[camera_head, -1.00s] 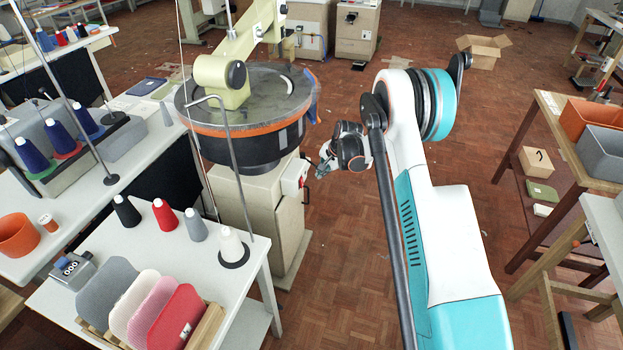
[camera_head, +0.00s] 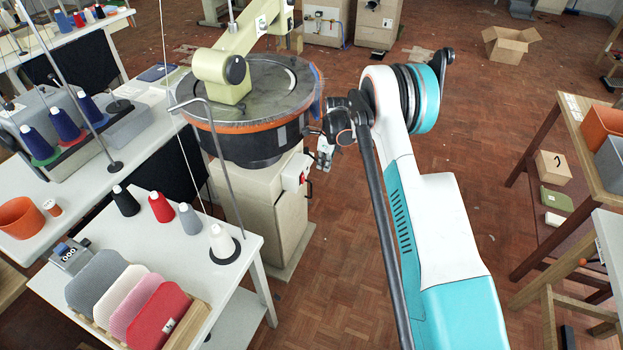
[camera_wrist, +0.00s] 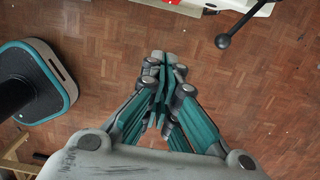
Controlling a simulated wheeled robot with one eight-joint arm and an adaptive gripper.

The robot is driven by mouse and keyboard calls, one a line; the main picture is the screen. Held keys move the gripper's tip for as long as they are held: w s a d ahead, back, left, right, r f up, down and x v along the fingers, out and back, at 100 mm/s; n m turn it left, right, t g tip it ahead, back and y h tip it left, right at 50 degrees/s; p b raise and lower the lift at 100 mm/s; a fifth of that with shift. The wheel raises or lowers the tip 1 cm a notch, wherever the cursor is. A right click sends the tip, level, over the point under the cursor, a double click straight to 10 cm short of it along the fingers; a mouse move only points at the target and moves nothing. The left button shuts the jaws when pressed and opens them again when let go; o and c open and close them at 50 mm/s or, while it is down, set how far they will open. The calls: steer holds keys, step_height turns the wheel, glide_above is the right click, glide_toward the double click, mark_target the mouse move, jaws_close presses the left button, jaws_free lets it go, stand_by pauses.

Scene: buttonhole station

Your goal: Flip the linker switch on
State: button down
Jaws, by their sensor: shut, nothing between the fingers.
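The linker (camera_head: 262,142) is a round dial machine with an orange rim on a cream pedestal. A white switch box (camera_head: 293,178) with a red part is on the pedestal's right side.
A white table (camera_head: 250,262) with yarn cones and coloured knitted panels stands in front of the linker at left. A wooden table (camera_head: 560,125) with bins is at the right. An open cardboard box (camera_head: 510,45) lies on the far floor.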

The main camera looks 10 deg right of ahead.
mark_target(303, 179)
steer(key=w+a+f+b, duration=0.3)
steer(key=a+f+b, duration=0.1)
steer(key=f, duration=0.6)
steer(key=shift+f+b, duration=0.25)
steer(key=shift+b, duration=0.25)
